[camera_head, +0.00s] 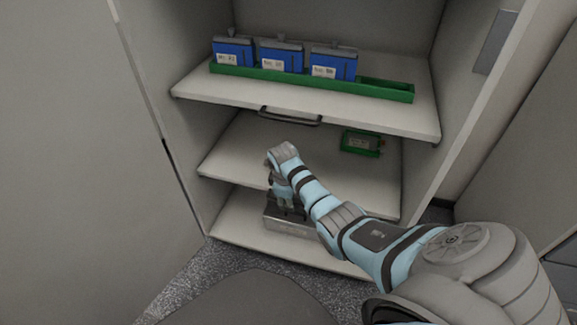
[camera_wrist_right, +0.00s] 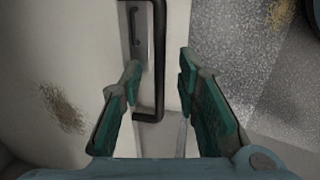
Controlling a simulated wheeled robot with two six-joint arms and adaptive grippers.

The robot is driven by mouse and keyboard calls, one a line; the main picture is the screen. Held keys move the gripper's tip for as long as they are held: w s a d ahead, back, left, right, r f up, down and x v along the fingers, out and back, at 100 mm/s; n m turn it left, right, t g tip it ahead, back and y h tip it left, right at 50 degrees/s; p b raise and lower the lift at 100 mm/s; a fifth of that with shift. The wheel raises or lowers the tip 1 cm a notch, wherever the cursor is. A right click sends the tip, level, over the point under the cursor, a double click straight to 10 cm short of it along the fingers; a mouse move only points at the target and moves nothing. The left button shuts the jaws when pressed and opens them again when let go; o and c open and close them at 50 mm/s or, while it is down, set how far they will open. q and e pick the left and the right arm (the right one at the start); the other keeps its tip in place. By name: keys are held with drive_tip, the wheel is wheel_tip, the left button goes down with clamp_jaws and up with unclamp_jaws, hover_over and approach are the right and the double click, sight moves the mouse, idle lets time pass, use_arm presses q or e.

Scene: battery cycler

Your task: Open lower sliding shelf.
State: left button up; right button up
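The lower sliding shelf (camera_head: 235,160) is the middle pale board in the cabinet, under the upper shelf with the blue units. In the head view my right arm crosses its front edge and hides its handle. My right gripper (camera_head: 287,208) points down in front of that edge. In the right wrist view a dark bar handle (camera_wrist_right: 158,75) runs beside a pale shelf edge. My right gripper (camera_wrist_right: 159,62) is open there, with one green-padded finger on each side of the bar; I cannot tell whether they touch it. My left gripper is not in view.
The upper shelf (camera_head: 188,90) has its own dark handle (camera_head: 290,117) and carries a green tray (camera_head: 385,92) with three blue units. A green item (camera_head: 361,143) lies on the lower sliding shelf. A grey metal box (camera_head: 290,226) stands on the cabinet bottom (camera_head: 230,222).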

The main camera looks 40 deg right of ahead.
drive_tip(key=shift+f, duration=0.25)
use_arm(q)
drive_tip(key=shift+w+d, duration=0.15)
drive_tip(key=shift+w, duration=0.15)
use_arm(e)
drive_tip(key=shift+c, duration=0.6)
clamp_jaws()
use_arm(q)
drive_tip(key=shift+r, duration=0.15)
